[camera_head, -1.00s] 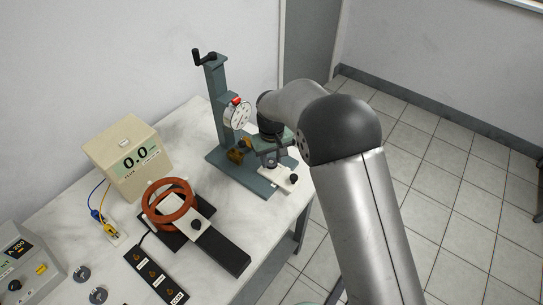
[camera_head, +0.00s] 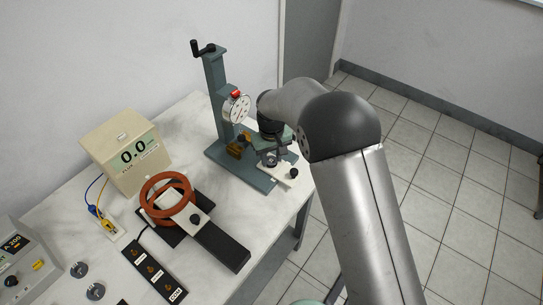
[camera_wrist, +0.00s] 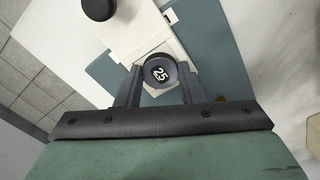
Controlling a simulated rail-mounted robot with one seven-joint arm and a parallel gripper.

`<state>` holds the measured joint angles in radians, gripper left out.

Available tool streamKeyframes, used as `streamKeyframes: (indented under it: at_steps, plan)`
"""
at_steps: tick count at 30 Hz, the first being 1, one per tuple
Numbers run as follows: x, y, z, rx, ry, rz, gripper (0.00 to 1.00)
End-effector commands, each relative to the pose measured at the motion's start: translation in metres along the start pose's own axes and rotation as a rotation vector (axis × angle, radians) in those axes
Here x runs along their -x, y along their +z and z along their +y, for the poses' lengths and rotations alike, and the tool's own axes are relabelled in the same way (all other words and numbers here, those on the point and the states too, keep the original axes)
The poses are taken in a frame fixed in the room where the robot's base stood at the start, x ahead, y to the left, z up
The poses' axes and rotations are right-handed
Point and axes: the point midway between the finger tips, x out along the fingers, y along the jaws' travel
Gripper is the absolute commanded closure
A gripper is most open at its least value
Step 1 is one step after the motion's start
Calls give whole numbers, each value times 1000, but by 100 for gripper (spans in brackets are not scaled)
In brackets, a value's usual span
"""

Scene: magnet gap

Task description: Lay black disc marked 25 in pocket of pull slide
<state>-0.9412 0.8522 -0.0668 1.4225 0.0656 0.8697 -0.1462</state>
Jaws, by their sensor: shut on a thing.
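The black disc marked 25 (camera_wrist: 160,73) is between the fingertips of my gripper (camera_wrist: 158,77) in the wrist view, its number facing up. My gripper is shut on it. The pull slide (camera_wrist: 138,32) is a pale plate with a black knob (camera_wrist: 97,8), and the disc is right over its near end. The disc hides the pocket, and I cannot tell whether it touches the slide. In the head view the slide (camera_head: 282,175) sticks out from the foot of the teal stand, with my gripper (camera_head: 271,160) above its inner end.
The teal stand (camera_head: 216,95) with a dial gauge (camera_head: 236,107) rises just left of my gripper. A beige meter box (camera_head: 125,155), red-brown coils (camera_head: 167,198), a black strip (camera_head: 155,273) and loose discs (camera_head: 95,291) lie further left.

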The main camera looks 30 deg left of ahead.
Motion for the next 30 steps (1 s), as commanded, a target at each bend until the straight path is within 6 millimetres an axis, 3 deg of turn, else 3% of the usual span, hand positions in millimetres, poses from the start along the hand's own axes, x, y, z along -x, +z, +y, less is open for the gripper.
streamKeyframes:
  at_steps: [15, 16, 18, 24, 30]
  plan:
    - [-4, 0, 0, 0, 0, 0, 85]
    - [-4, 0, 0, 0, 0, 1, 57]
    - [-4, 0, 0, 0, 0, 0, 40]
    - [-4, 0, 0, 0, 0, 0, 40]
    - [-4, 0, 0, 0, 0, 0, 64]
